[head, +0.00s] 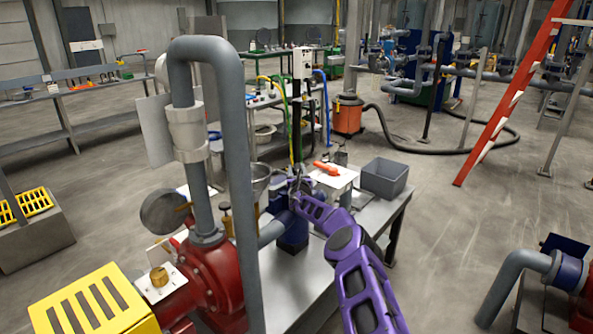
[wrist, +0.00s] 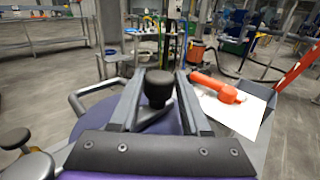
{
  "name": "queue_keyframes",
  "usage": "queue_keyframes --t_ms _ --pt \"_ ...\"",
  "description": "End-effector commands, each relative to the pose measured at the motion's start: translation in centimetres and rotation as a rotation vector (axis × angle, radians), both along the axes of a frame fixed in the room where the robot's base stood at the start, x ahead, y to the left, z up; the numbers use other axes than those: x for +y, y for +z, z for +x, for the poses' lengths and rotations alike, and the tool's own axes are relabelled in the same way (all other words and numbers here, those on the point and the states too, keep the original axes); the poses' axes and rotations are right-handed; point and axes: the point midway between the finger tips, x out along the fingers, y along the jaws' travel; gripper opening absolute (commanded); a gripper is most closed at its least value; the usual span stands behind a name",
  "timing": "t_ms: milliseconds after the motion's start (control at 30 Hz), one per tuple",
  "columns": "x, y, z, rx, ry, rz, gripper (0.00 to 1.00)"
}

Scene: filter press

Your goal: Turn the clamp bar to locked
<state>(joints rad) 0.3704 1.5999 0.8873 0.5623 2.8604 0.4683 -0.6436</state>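In the wrist view, a black knob (wrist: 157,88) stands upright between the two fingers of my gripper (wrist: 160,76). A short grey bar (wrist: 154,118) shows below the knob; I take it to be part of the clamp bar, but my gripper hides most of it. The fingers are apart, one on each side of the knob, and I see no clear contact. In the head view, my purple gripper (head: 298,196) is at the top of a dark blue vessel (head: 292,232) on the bench. The clamp bar's locked or unlocked position cannot be told.
A bent silver handle (wrist: 82,98) lies just left of my gripper. An orange tool (wrist: 215,88) rests on a white sheet (wrist: 238,115) to the right. A grey bin (head: 385,178) stands at the bench's right end. A tall grey pipe (head: 240,150) rises beside the red pump (head: 212,275).

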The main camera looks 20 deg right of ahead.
Motion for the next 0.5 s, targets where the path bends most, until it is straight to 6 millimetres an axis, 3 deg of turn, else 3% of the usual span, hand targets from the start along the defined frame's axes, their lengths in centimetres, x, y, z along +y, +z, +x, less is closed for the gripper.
queue_keyframes --t_ms 33,100,133,500 --pt "-0.07 -0.03 -0.01 0.000 -0.001 0.000 0.57" --pt "-0.06 -0.01 -0.01 0.000 0.000 0.000 0.70" --pt "-0.05 0.00 -0.01 0.000 0.000 0.000 0.71" --pt "-0.10 -0.08 -0.13 0.001 -0.001 0.001 0.71"
